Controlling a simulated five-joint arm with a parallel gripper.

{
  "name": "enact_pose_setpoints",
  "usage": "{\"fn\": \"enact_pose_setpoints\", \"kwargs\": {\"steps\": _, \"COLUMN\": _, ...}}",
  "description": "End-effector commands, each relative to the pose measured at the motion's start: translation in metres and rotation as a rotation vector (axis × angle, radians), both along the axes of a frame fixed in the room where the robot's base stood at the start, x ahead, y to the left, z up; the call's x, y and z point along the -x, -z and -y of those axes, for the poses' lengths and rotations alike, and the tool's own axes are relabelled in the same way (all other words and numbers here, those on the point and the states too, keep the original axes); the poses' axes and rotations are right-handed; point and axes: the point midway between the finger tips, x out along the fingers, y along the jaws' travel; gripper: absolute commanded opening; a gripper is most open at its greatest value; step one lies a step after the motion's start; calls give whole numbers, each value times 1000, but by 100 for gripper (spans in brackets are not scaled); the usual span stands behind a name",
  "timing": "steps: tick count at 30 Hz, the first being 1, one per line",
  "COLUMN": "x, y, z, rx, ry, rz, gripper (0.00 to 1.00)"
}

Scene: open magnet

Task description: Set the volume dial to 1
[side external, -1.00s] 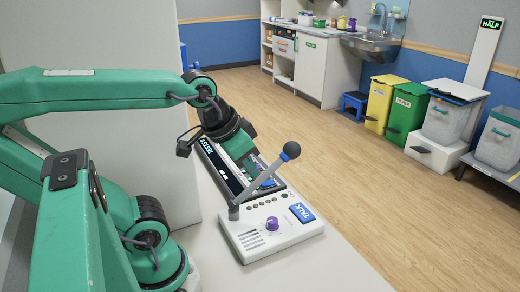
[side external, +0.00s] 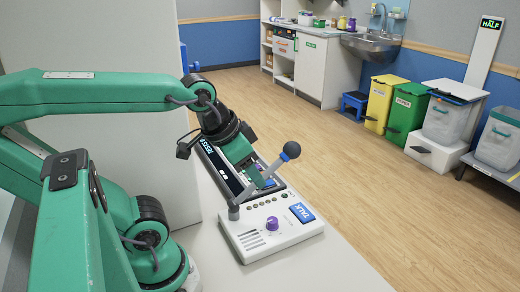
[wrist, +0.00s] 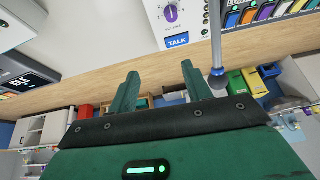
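The volume dial is a purple knob (side external: 272,223) on the white control box (side external: 290,237). It also shows in the wrist view (wrist: 170,13) at the top, with a pale pointer line and the word VOLUME below it. In the side view my gripper (side external: 264,183) is above and behind the box, partly behind the lever, and apart from the dial.
A grey lever (side external: 262,178) with a dark ball end leans up from the box, close to my gripper. A blue TALK button (side external: 301,212) sits right of the dial. A dark panel (side external: 222,168) lies behind the box. The table front (side external: 335,265) is clear.

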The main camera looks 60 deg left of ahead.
Motion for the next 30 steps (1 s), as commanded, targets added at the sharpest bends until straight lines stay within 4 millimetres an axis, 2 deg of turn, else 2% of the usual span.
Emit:
{"fn": "enact_pose_setpoints", "kwargs": {"steps": 5, "x": -9, "y": 7, "z": -3, "rx": -57, "ry": 106, "rz": -43, "gripper": 49}}
{"fn": "enact_pose_setpoints", "kwargs": {"steps": 14, "x": -32, "y": 30, "z": -11, "rx": -201, "ry": 444, "rz": -161, "gripper": 49}}
{"fn": "enact_pose_setpoints", "kwargs": {"steps": 30, "x": -70, "y": 91, "z": -30, "rx": -347, "ry": 1145, "rz": -342, "gripper": 49}}
